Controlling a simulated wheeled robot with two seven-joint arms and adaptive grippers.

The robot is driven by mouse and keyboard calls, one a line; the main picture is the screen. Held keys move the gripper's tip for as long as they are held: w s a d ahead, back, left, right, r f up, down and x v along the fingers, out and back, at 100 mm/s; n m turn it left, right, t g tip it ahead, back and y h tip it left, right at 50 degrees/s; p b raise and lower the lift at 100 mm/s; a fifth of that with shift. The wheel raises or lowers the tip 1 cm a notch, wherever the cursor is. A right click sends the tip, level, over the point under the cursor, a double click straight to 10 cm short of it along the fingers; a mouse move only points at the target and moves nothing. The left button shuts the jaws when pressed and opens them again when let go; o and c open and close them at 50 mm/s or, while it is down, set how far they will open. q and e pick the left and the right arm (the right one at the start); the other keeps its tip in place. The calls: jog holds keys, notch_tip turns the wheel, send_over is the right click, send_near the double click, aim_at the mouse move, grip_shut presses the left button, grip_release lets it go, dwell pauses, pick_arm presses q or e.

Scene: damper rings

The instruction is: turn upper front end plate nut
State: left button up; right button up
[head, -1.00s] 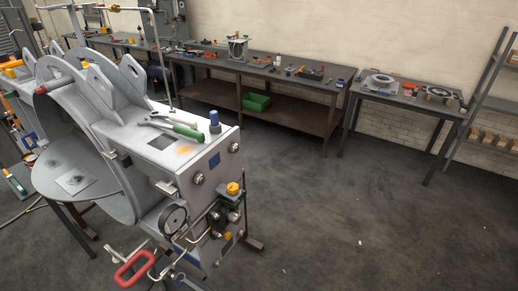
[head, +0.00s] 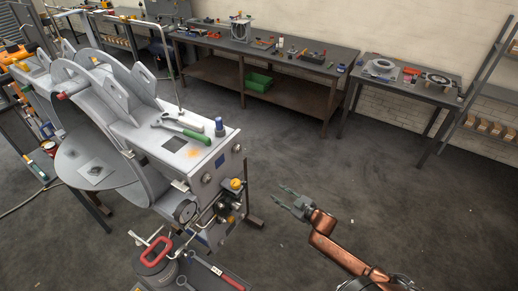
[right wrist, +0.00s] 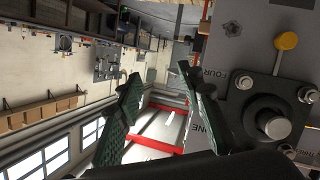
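The grey ring-shaped machine stands at the left of the head view, its end plate (head: 221,168) facing right toward open floor. Two nuts show on the plate's upper part, one at the left (head: 207,178) and one at the far right (head: 237,148). My right gripper (head: 290,197) is open and empty, apart from the plate on its right side, fingers pointing left. In the right wrist view its two green-padded fingers (right wrist: 160,88) are spread with nothing between them. My left gripper is out of view.
A green-handled wrench (head: 185,131) and a blue-topped part (head: 219,126) lie on top.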

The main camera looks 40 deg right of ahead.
jog(key=w+a+r+n+t+y+p, duration=0.1)
jog(key=a+r+y+p, duration=0.15)
jog(key=r, duration=0.65)
jog(key=w+a+r+n+t+y+p, duration=0.15)
jog(key=a+r, duration=0.25)
jog(key=r, duration=0.6)
jog(key=n+y+p, duration=0.2)
send_near(240, 150)
jog(key=w, duration=0.2)
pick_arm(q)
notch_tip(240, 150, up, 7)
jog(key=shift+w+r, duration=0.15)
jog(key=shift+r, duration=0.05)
pick_arm(e)
jog(key=shift+s+a+r+g, duration=0.1)
jog(key=shift+a+r+g, duration=0.25)
jog(key=shift+a, duration=0.1)
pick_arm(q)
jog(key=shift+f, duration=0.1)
pick_arm(e)
jog(key=shift+b+x, duration=1.65)
jog(key=shift+x, duration=1.9)
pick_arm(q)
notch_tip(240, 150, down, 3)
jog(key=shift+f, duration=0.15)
pick_arm(e)
jog(key=shift+d, duration=0.1)
jog(key=shift+c, duration=0.2)
grip_shut()
